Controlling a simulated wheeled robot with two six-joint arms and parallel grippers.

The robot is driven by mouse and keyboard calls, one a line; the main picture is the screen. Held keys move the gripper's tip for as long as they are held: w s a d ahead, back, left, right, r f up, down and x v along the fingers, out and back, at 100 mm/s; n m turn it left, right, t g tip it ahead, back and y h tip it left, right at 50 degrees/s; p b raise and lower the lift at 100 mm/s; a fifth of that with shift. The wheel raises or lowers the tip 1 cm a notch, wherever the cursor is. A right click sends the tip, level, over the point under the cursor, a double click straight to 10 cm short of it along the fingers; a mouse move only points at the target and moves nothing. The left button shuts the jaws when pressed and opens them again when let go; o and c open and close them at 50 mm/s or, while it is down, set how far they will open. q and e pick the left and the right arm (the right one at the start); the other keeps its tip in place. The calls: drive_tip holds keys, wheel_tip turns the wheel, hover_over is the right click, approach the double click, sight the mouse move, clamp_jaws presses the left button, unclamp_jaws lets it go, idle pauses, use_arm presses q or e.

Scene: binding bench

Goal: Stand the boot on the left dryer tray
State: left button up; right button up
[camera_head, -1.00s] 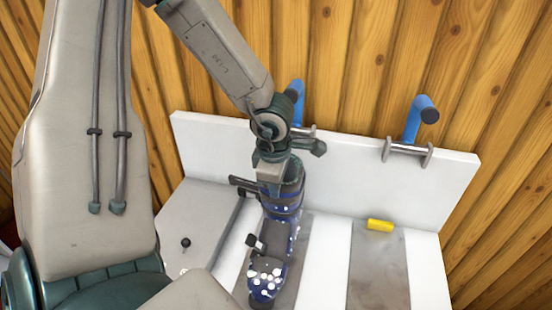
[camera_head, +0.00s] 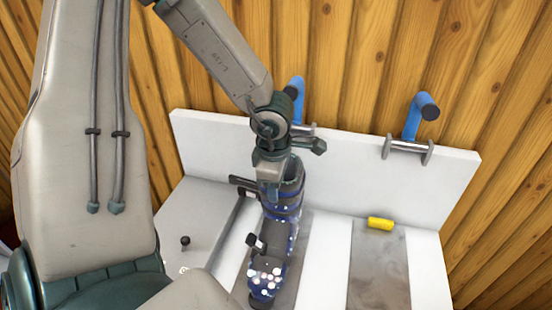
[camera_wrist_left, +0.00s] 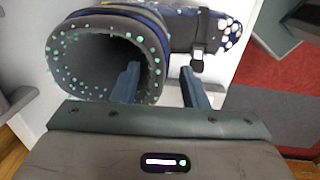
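The boot (camera_head: 268,270) is dark blue and grey with pale dots and a black buckle. It appears upright on the left dryer tray (camera_head: 291,283), a grey strip, with its toe toward the front. My left gripper (camera_head: 280,185) is over the boot's shaft from above. In the left wrist view the shaft's round opening (camera_wrist_left: 95,60) faces the camera. One finger of the left gripper (camera_wrist_left: 160,85) reaches into the opening and the other is outside the shaft, with a gap between them around the wall. My right gripper is not in view.
A second grey tray (camera_head: 378,275) lies to the right, with a yellow cylinder (camera_head: 380,223) at its back end. A white back panel (camera_head: 365,175) stands behind, with two blue pegs (camera_head: 415,118) above. A grey box with a black knob (camera_head: 186,241) is at the left.

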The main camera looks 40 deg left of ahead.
use_arm(q)
wheel_tip(320, 180, up, 11)
drive_tip(key=s, duration=0.1)
drive_tip(key=shift+d, duration=0.35)
drive_tip(key=shift+s+f, duration=0.1)
drive_tip(key=shift+f, duration=0.05)
